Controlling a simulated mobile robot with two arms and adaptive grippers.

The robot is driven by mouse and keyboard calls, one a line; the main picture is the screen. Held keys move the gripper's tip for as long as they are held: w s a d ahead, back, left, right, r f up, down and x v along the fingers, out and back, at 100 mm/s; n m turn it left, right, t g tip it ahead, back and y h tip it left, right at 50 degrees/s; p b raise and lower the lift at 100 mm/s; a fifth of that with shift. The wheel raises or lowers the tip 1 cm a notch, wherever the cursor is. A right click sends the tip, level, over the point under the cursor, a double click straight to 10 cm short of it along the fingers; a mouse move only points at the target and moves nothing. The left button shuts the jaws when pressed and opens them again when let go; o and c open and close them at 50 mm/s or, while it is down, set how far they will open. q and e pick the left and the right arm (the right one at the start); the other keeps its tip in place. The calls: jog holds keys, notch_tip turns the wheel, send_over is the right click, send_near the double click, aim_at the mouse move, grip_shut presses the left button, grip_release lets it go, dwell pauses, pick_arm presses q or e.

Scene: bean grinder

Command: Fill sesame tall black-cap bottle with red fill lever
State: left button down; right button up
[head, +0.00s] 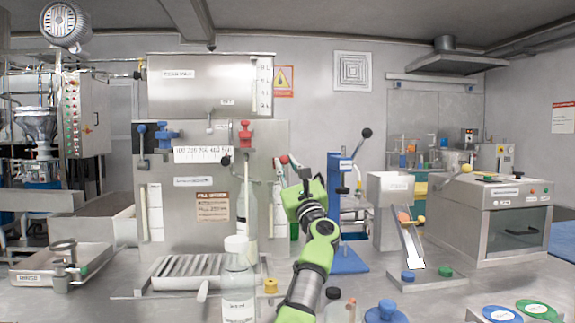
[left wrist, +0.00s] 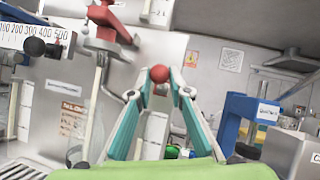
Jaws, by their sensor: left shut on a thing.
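A lever with a red ball knob (head: 284,160) stands at the right side of the steel filling machine. The knob also shows in the left wrist view (left wrist: 160,74), between the fingertips. My left gripper (head: 297,172) is shut on this red knob; the arm partly hides the lever's lower part. A red valve (head: 245,133) sits on the machine front with a thin pipe below it. A clear bottle (head: 246,218) stands under that pipe, partly hidden by a white-topped bottle (head: 238,292) in front. I cannot make out sesame in it. My right gripper is not in view.
A slotted steel tray (head: 190,268) lies before the machine. A blue press (head: 340,195) stands right of my arm. Small black-capped bottles (head: 333,294) and a blue-knobbed item (head: 386,312) are at the near edge. A chute stand (head: 415,272) is farther right.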

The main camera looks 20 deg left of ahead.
pick_arm(q)
jog(key=shift+w+a+f, duration=0.15)
jog(key=shift+a+f, duration=0.15)
jog(key=shift+f, duration=0.25)
jog(key=c, duration=2.2)
grip_release()
jog(key=o, duration=0.3)
jog(key=shift+w+a+f, duration=0.1)
jog(key=shift+a+f, duration=0.05)
jog(key=shift+r, duration=0.4)
notch_tip(320, 180, up, 9)
jog(key=shift+w+a+r, duration=0.1)
jog(key=shift+r, duration=0.1)
